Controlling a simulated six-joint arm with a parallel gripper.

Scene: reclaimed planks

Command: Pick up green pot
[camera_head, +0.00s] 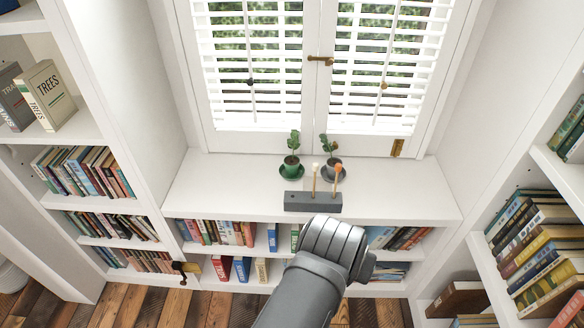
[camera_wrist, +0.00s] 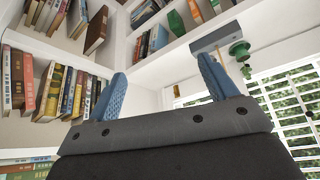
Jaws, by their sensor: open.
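The green pot (camera_head: 291,169) stands upright on a green saucer on the white window shelf, holding a small leafy plant. In the wrist view, which is turned over, the green pot (camera_wrist: 240,50) shows at upper right, beyond the right finger. A similar grey pot (camera_head: 332,170) with a plant stands just right of it. My gripper (camera_wrist: 161,66) is open, with two blue fingers spread apart and nothing between them. It is apart from the green pot. In the head view my arm reaches up from the bottom, below the shelf's front edge, and the fingers are hidden.
A grey block (camera_head: 313,201) with two upright sticks, one white-tipped and one orange-tipped, sits in front of the pots. Bookcases flank both sides, and books (camera_head: 216,232) fill shelves below. A shuttered window (camera_head: 318,70) is behind. The window shelf is clear left and right.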

